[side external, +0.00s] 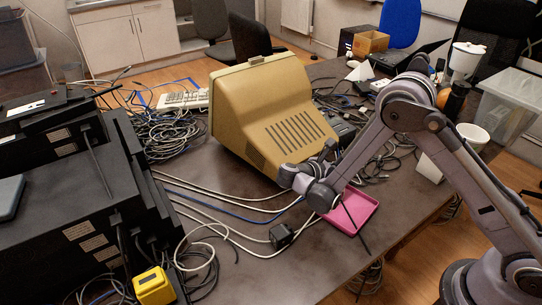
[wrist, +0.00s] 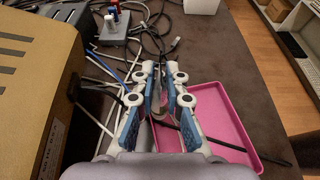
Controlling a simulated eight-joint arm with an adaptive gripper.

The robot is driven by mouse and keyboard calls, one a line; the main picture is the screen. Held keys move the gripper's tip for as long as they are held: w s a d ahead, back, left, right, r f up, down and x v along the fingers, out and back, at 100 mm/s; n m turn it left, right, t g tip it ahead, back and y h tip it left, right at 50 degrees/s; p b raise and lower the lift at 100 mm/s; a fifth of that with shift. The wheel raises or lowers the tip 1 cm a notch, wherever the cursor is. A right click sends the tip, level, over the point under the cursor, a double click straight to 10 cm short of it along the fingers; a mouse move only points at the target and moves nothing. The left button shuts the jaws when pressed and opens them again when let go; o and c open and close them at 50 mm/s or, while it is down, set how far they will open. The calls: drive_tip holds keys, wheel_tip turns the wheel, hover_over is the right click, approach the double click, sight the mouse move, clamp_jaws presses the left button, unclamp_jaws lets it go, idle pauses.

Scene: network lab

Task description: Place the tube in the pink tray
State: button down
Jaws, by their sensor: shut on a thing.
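The pink tray (side external: 364,206) lies on the dark table beside the monitor, near the table's right edge. It also shows in the wrist view (wrist: 218,105), partly behind my fingers. My gripper (side external: 327,196) is low at the tray's left side. I cannot tell whether the tube touches the tray.
A beige monitor (side external: 270,110) stands close behind and left of my gripper. Loose cables (side external: 185,135) cover much of the table. A small black box (side external: 281,236) and a yellow device (side external: 153,287) sit nearer the front. Black equipment (side external: 75,190) is stacked at left.

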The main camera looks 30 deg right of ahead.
drive_tip(key=c, duration=1.4)
unclamp_jaws()
